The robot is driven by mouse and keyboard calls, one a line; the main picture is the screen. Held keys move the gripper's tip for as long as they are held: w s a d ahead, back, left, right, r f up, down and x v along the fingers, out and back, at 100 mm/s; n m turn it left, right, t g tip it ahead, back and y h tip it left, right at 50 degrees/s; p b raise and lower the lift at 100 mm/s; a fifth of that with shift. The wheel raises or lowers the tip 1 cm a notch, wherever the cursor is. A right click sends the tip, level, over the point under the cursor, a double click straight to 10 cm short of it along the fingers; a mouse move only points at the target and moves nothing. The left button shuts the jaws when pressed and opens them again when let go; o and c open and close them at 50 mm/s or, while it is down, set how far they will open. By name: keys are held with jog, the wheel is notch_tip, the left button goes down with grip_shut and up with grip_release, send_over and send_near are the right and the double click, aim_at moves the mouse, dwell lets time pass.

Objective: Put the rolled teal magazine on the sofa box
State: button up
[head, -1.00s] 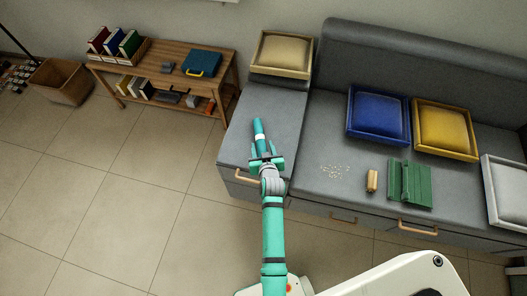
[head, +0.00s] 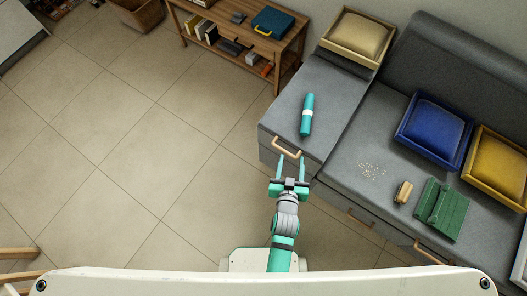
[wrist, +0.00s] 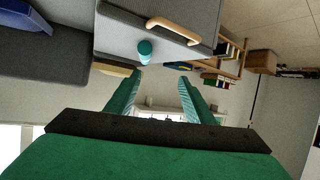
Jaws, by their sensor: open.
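The rolled teal magazine (head: 306,122), with a white band around its middle, lies on the grey top of the sofa box (head: 285,110), the left section of the sofa. In the wrist view its round end (wrist: 145,47) shows at the box's edge. My gripper (head: 291,158) is open and empty, with its two teal fingers apart. It is in front of the box near the wooden drawer handle (head: 286,148), clear of the magazine. The fingers also show spread in the wrist view (wrist: 160,85).
A beige cushion tray (head: 355,38) stands at the back of the box. Blue (head: 432,130) and yellow (head: 497,165) cushion trays, a green folded item (head: 441,210) and a small tan roll (head: 403,192) are on the sofa. A wooden shelf (head: 245,35) stands behind.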

jog(key=s+a+r, duration=0.3)
jog(key=s+r, duration=0.3)
jog(key=s+a+r+t+y, duration=0.1)
jog(key=s+a+r, duration=0.3)
jog(key=s+r, duration=0.2)
jog(key=s+a+r+n+t+y, duration=0.1)
jog(key=s+a+r, duration=0.2)
jog(key=s+r, duration=0.2)
jog(key=v, duration=0.3)
jog(key=shift+a, duration=0.1)
jog(key=c, duration=0.4)
